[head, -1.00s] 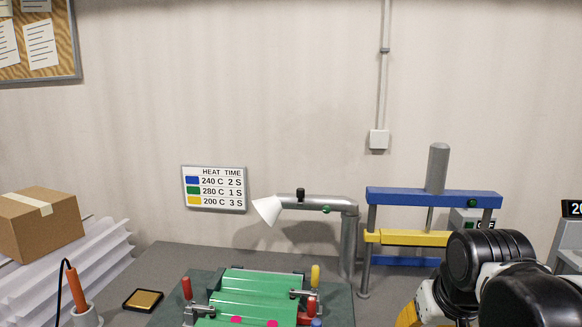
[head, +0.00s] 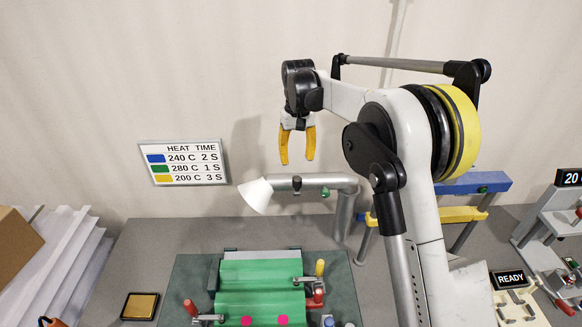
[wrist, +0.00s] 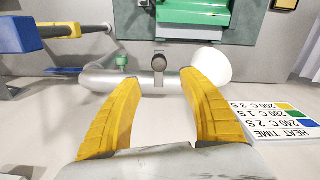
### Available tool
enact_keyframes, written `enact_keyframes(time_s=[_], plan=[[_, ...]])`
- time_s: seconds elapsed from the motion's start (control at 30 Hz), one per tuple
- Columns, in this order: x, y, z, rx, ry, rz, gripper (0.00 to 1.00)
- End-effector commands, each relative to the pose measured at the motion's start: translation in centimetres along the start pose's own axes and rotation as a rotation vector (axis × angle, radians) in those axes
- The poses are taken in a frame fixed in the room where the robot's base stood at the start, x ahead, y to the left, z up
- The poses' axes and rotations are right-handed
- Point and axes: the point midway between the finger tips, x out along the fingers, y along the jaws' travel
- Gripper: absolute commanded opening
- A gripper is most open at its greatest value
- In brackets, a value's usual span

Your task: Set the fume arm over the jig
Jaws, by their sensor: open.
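The fume arm (head: 313,182) is a grey pipe with a white cone hood (head: 257,194) at its left end and a dark knob (head: 297,184) on top. It stands behind the jig, and the hood lies beyond the jig's back edge. The jig (head: 262,252) holds a green corrugated sheet (head: 262,273) with pink dots near its front. My gripper (head: 297,161) has yellow fingers, is open and empty, and hangs above the pipe near the knob. In the wrist view the knob (wrist: 159,64) shows beyond and between the fingertips, apart from them.
A heat-time sign (head: 182,162) is on the wall at left. A blue and yellow press frame (head: 478,186) stands right of the fume arm, partly behind my arm. White corrugated sheets (head: 62,255) and a cardboard box (head: 15,245) are at left. A yellow-topped pad (head: 140,306) lies left of the jig.

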Motion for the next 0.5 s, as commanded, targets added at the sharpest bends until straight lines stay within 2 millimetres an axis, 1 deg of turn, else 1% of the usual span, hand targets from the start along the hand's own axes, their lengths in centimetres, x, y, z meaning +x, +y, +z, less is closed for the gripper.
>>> enact_keyframes(time_s=[0.3, 0.4, 0.5], plan=[[6.1, 0.0, 0.0, 0.000, 0.002, 0.000, 0.50], [7.8, 0.0, 0.0, 0.000, 0.002, 0.000, 0.50], [8.9, 0.0, 0.0, 0.000, 0.002, 0.000, 0.50]])
